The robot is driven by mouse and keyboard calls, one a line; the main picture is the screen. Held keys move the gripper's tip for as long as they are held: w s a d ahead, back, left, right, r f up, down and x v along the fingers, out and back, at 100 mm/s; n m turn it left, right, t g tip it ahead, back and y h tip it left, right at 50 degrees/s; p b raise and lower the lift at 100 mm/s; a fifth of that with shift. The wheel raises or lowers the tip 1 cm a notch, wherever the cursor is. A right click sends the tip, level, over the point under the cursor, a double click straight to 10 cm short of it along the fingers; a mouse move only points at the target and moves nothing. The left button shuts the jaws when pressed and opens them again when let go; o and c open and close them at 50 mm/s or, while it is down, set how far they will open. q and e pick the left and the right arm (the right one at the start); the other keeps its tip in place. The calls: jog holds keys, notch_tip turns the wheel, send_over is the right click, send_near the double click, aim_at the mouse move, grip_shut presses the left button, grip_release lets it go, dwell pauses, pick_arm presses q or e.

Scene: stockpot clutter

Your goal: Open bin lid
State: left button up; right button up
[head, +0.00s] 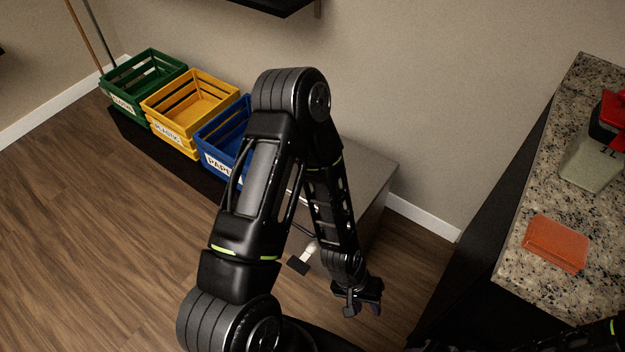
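A grey box-shaped unit (374,168) stands against the wall, mostly hidden behind my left arm. It looks like the bin, and its flat top seems shut. A small black plate with a pale round part (300,262) shows low at its front, perhaps a pedal. My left gripper (362,304) hangs low in front of the unit, above the floor. Its fingertips look apart, with nothing seen between them. I cannot tell whether it touches the unit. Only a dark piece of my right arm shows at the bottom right; its gripper is out of view.
Green (143,75), yellow (190,105) and blue (222,140) slatted crates stand on a low dark bench (165,155) at left. Open wood floor (90,240) lies at left.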

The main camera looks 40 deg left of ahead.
pick_arm(q)
jog(key=w+a+f+n+t+y+b, duration=0.1)
jog(key=w+a+f+n+b, duration=0.3)
jog(key=w+a, duration=0.65)
jog(key=w+a+r+n+b, duration=0.2)
jog(key=w+a, duration=0.1)
jog(key=a, duration=0.2)
jog(key=w+a+r+n+y+b, duration=0.1)
jog(key=w+a+r+n+b, duration=0.1)
jog(key=w+a, duration=0.2)
jog(key=w+a+r+n+b, duration=0.3)
jog(key=w+a, duration=0.1)
jog(key=a, duration=0.2)
jog(key=shift+w+a+y, duration=0.1)
jog(key=shift+a+y, duration=0.3)
jog(key=a+r+n+y+b, duration=0.1)
jog(key=a+r+n, duration=0.2)
jog(key=a+r, duration=0.3)
jog(key=shift+w+a+n+b, duration=0.2)
jog(key=shift+a+n+b, duration=0.15)
jog(key=shift+a, duration=0.7)
jog(key=shift+w+f+b, duration=0.15)
jog(key=shift+w+f, duration=0.1)
jog(key=shift+f, duration=1.05)
jog(key=shift+w+f+b, duration=0.15)
jog(key=shift+w+f, duration=0.15)
jog(key=shift+f, duration=1)
jog(key=shift+w+f+b, duration=0.15)
jog(key=shift+w+f, duration=0.1)
jog(key=shift+f, duration=1.05)
